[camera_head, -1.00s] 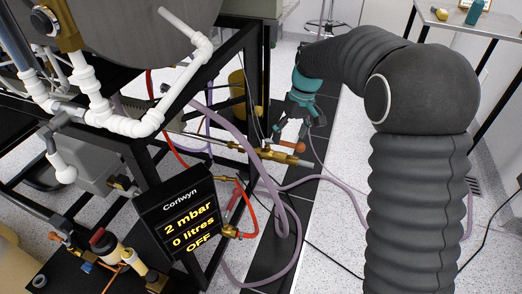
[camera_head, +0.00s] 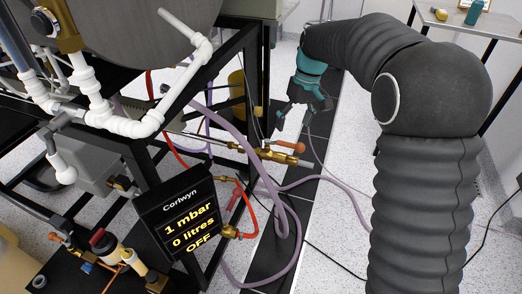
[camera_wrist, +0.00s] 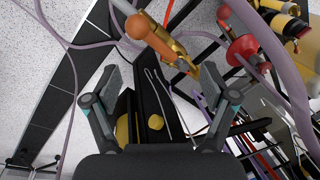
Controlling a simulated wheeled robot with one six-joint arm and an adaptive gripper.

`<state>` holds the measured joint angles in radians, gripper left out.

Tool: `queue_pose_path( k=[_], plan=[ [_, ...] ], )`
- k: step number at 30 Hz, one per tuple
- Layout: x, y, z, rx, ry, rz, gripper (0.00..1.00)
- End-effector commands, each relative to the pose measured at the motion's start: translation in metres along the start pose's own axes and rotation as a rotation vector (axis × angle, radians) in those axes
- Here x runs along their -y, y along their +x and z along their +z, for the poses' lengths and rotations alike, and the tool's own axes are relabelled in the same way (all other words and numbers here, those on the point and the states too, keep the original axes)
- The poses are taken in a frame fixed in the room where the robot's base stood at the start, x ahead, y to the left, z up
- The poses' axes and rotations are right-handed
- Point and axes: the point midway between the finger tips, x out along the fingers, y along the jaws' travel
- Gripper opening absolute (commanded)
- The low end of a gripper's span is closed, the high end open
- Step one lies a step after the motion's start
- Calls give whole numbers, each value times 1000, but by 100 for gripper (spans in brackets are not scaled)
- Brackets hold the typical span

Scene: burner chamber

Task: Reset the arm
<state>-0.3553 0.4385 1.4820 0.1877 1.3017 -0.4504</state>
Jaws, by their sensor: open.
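My gripper (camera_head: 301,108) is at the end of my arm, in the upper middle of the head view. It is teal and dark grey, and its fingers hang above the dark tiled strip beside the rig. In the wrist view my gripper (camera_wrist: 165,85) has its two fingers spread wide with nothing held between them. A brass valve with an orange handle (camera_head: 290,146) lies just below the gripper in the head view. In the wrist view the brass valve (camera_wrist: 165,42) shows beyond the fingertips, apart from them.
The black rig frame (camera_head: 262,85) stands left of my gripper. Purple hoses (camera_head: 325,181) loop over the floor. A display (camera_head: 184,217) reads 1 mbar, 0 litres, OFF. A side table (camera_head: 490,22) stands at top right. Speckled floor (camera_head: 345,150) between strip and arm is mostly open.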

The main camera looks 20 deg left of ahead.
Motion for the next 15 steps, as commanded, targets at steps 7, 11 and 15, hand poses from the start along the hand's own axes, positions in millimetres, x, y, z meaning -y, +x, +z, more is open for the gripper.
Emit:
queue_pose_path(
  k=[7, 11, 15],
  plan=[
    [0, 0, 0, 0, 7, 0, 84],
    [-4, 2, -5, -23, 63, 16, 84],
    [-8, 31, 14, 3, 157, 35, 84]
  ],
)
